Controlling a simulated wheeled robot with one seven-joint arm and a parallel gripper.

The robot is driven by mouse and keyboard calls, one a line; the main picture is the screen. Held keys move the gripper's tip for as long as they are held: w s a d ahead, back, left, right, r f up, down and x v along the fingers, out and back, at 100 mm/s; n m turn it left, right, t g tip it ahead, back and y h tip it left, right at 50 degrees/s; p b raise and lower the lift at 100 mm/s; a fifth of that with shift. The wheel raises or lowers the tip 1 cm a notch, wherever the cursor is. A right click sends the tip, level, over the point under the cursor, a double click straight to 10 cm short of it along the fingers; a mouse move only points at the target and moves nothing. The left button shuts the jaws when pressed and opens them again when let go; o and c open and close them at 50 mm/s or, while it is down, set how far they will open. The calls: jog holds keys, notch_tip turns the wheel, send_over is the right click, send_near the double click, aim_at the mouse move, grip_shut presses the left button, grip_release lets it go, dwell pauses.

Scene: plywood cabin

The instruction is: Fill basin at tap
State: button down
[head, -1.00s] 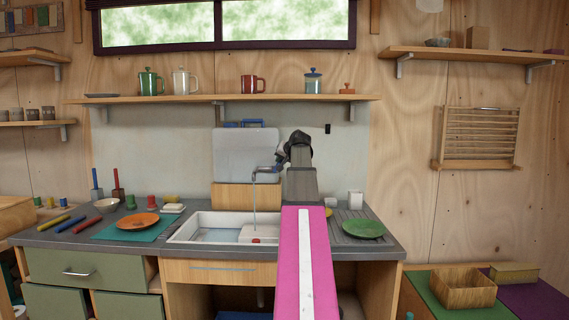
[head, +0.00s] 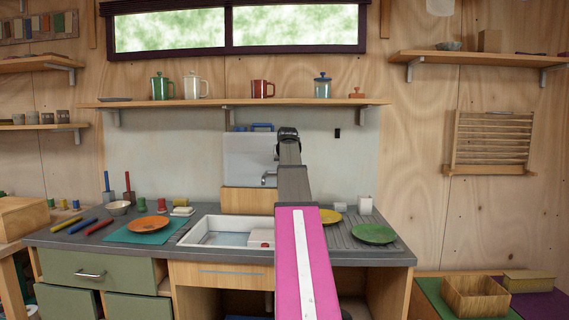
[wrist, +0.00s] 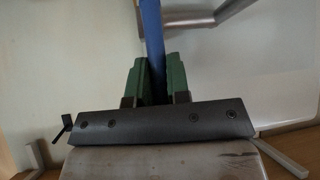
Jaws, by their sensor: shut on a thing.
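The white basin (head: 196,232) is set into the grey counter, with shallow water (head: 230,239) in its bottom. A white block with a red spot (head: 261,238) sits at its right side. The metal tap (head: 268,179) sticks out above the basin, and no stream shows under it. My gripper (wrist: 153,70) has green fingers shut on a blue bar (wrist: 152,30), which looks like the tap lever. A grey metal pipe (wrist: 210,18) is beside it. In the head view my arm hides the fingers and the lever.
A white tank (head: 247,160) with a blue handle stands behind the tap. A green plate (head: 373,234) and a yellow plate (head: 329,216) lie right of my arm. An orange plate (head: 148,224) lies on a teal mat at left. A shelf (head: 230,103) with mugs runs above.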

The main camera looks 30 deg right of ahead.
jog(key=c, duration=1.1)
grip_release()
jog(key=v, duration=1)
jog(key=shift+s+r, duration=0.25)
jog(key=shift+a, duration=0.1)
